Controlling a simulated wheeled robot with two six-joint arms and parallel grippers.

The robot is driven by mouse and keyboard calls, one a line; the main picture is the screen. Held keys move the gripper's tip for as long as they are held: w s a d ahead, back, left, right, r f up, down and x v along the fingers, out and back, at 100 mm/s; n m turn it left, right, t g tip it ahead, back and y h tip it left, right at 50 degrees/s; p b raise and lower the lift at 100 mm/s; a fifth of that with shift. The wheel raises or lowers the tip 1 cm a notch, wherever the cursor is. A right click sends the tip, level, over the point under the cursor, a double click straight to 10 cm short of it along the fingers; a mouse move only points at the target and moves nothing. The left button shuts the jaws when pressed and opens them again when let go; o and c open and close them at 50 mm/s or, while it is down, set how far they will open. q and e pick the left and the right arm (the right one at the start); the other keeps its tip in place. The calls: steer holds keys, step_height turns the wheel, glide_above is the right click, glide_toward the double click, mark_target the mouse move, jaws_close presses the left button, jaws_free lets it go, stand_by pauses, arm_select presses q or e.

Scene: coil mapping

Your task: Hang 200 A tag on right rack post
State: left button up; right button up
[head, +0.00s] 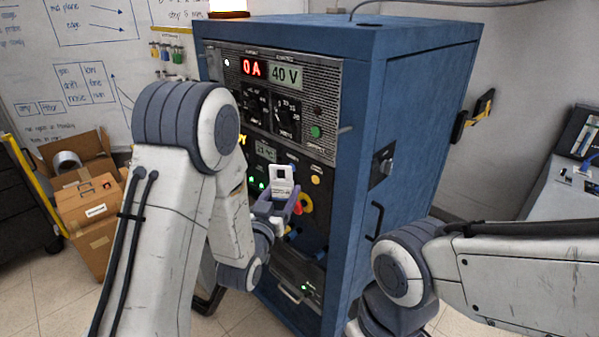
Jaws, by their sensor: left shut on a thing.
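The blue rack (420,110) stands in the middle, its front panel turned to the left. Its right front post (341,215) is a blue vertical edge, with a small light peg (345,130) sticking out high up. My left gripper (284,196) is shut on a small white tag (282,174) and holds it upright in front of the lower panel. The tag is left of the post and lower than the peg; its print is too small to read. My right arm comes in at the lower right, but its gripper is out of view.
The panel shows a red 0 A display (253,68) and a 40 V display (286,74). A black handle (376,220) juts from the rack's right side. Cardboard boxes (95,205) stand at left, a grey bench (560,200) at right. My left arm hides part of the panel.

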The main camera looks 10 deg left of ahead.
mark_target(351, 145)
arm_select(q)
steer(key=s+d+r+m+h+b, duration=0.2)
steer(key=s+d+r+h+b, duration=0.15)
steer(key=d+r, duration=0.5)
steer(key=shift+h, duration=0.35)
steer(key=shift+s+d+r+p+x, duration=0.15)
steer(key=shift+d+p+x, duration=0.15)
steer(key=shift+p+x, duration=1.2)
steer(key=shift+s+d+p+x, duration=0.1)
steer(key=shift+d+p+x, duration=0.25)
steer(key=shift+p+x, duration=1.15)
steer(key=shift+s+d+r+p+x, duration=0.15)
steer(key=shift+d+p+x, duration=0.15)
steer(key=shift+p+x, duration=1.2)
steer(key=shift+w+d, duration=0.15)
steer(key=shift+w, duration=0.1)
steer(key=shift+f+b, duration=0.2)
steer(key=shift+b, duration=0.4)
steer(key=shift+d+f, duration=0.1)
steer(key=shift+d, duration=0.1)
